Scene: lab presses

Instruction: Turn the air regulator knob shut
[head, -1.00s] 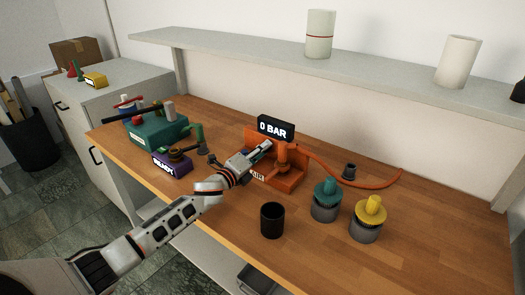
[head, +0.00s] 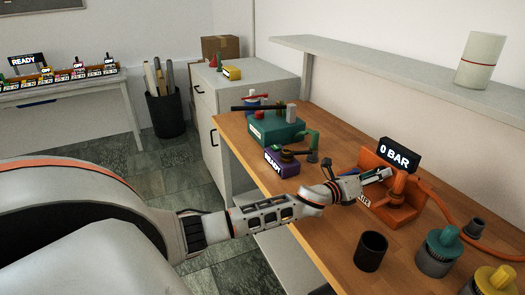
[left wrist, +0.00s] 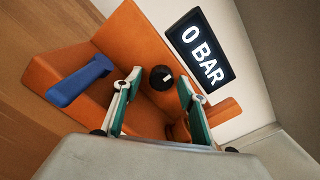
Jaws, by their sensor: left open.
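The orange air unit (head: 393,212) stands on the wooden bench, with a black sign reading "0 BAR" (head: 399,154) above it. In the left wrist view the regulator knob (left wrist: 161,78) is small, round and black with a white mark, on the orange face. The sign (left wrist: 201,51) is to its upper right there. My left gripper (head: 384,174) is at the unit. Its two green-padded fingers (left wrist: 158,82) are open, one to each side of the knob in that view. I cannot tell whether they touch it. The knob is hidden in the head view. My right gripper is not in view.
A blue lever (left wrist: 80,80) sticks out left of the knob. A black cup (head: 371,251), a green-topped jar (head: 438,250) and a yellow-topped jar (head: 490,284) stand in front. A teal press (head: 276,130) and a purple "READY" block (head: 281,163) are to the left.

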